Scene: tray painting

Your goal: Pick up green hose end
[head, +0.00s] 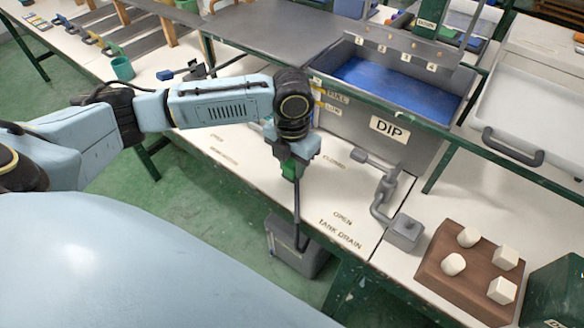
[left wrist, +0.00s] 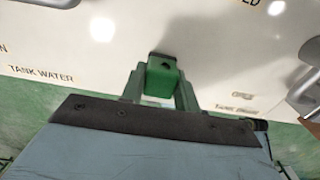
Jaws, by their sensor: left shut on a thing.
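My left gripper (head: 293,160) is above the front edge of the white bench, near the tank drain labels. It is shut on the green hose end (head: 290,173). In the left wrist view the green hose end (left wrist: 161,77) sits between the two green fingers. A dark hose (head: 297,205) hangs down below the gripper towards a dark grey container (head: 298,254) at the bench front. Where its lower end stops is unclear. My right gripper is not in view.
The dip tank (head: 390,131) with blue liquid stands behind and right of the gripper. A grey drain valve with a lever (head: 404,229) is to the right. A brown block with white pieces (head: 437,262) lies further right. A teal cup (head: 122,68) stands back left.

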